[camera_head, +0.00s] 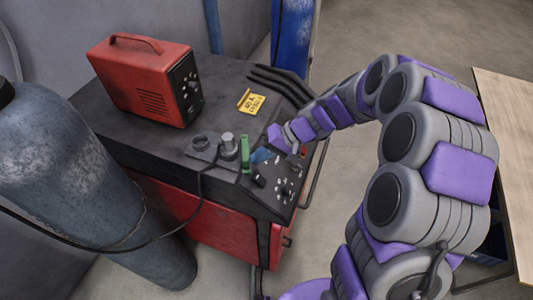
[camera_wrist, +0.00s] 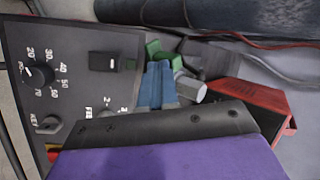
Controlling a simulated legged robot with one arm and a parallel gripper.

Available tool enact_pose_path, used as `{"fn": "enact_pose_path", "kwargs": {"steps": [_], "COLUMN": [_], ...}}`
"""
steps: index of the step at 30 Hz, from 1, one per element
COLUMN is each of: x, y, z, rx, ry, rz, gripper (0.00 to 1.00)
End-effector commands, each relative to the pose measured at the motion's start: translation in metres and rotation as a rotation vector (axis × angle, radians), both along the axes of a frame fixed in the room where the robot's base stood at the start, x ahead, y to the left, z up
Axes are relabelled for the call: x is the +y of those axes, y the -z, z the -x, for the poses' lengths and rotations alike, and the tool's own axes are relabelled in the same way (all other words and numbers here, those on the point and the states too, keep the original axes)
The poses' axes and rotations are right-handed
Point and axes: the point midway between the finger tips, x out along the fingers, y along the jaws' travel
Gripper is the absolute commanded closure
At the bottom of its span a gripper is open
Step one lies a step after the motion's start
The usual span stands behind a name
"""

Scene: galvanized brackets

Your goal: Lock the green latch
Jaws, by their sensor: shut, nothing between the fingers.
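The green latch (camera_head: 245,153) stands upright as a narrow bar on the top of the dark machine, beside a grey cylindrical fitting (camera_head: 228,146). In the wrist view the green latch (camera_wrist: 166,54) shows as green blocks just beyond my fingertips. My gripper (camera_head: 262,155) is just right of the latch, low over the machine's front edge. Its two blue fingers (camera_wrist: 156,82) lie side by side, shut and empty. I cannot tell whether the fingertips touch the latch.
A control panel (camera_head: 286,188) with knobs and a black switch (camera_wrist: 108,61) lies close to my gripper. A red power unit (camera_head: 148,80) and a yellow tag (camera_head: 251,102) sit on the machine top. A grey gas cylinder (camera_head: 75,170) stands at left. A cable crosses in front.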

Motion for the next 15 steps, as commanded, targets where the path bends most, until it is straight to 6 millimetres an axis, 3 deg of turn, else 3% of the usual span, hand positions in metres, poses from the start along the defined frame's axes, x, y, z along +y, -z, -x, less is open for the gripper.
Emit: {"fn": "enact_pose_path", "kwargs": {"steps": [9,15], "x": [0.030,0.038], "y": [0.000,0.001], "z": [0.012,0.011], "rx": [0.002,0.001], "ry": [0.247,0.245], "rz": [-0.003,0.001], "gripper": [1.00,1.00]}}
